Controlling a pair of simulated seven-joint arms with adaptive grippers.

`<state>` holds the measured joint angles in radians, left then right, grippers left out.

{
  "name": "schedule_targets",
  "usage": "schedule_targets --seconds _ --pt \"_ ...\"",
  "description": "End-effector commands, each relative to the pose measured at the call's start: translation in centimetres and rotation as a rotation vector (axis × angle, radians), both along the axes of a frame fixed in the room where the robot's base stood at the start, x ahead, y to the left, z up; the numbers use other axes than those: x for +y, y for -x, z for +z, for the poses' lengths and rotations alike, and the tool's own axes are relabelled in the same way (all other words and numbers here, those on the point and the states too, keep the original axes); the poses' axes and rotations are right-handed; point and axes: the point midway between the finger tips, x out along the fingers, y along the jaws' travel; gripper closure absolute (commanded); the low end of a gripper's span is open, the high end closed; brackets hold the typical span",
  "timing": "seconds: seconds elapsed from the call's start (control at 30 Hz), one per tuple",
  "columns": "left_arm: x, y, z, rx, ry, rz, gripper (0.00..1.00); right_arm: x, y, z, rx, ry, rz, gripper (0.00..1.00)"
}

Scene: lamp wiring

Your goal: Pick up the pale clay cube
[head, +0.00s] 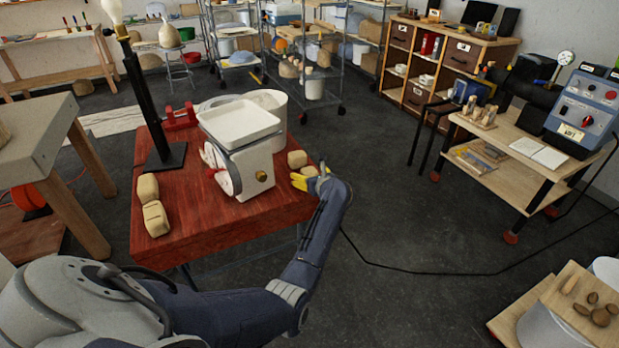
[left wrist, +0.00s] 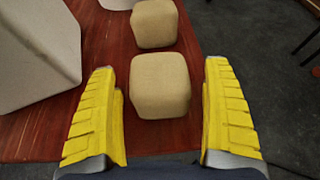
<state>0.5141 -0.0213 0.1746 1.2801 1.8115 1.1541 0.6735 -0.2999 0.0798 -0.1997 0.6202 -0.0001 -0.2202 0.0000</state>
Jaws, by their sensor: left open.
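Two pale clay cubes lie on the red table (head: 205,238) by its right edge, beside the scale (head: 243,150). In the head view the farther cube (head: 297,158) is clear and the nearer cube (head: 310,171) is partly hidden by my gripper. My left gripper (head: 300,181) is open, its yellow fingers pointing at these cubes. In the left wrist view the nearer cube (left wrist: 160,86) shows between the spread fingers (left wrist: 160,72), with gaps on both sides. The farther cube (left wrist: 154,23) lies beyond the fingertips. My right gripper is not in view.
A black lamp stand (head: 152,110), a white bucket (head: 267,100) and a red holder (head: 181,118) stand on the table. The grey floor right of the table is open, crossed by a black cable (head: 430,272).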

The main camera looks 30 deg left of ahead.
Motion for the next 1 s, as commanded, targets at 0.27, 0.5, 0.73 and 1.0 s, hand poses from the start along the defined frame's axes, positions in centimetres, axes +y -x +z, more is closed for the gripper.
schedule_targets --seconds 0.27,0.5,0.73,1.0 --pt "-0.02 0.01 0.0 0.001 -0.001 0.0 0.28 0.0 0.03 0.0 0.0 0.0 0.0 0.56" --pt "-0.02 0.02 -0.01 0.001 -0.001 0.0 0.56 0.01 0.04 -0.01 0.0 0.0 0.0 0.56" --pt "-0.02 0.02 -0.01 0.001 -0.001 0.0 0.82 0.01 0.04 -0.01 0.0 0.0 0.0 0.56" --pt "0.02 -0.04 0.16 -0.002 -0.002 0.0 0.92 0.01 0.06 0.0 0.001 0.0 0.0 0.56"
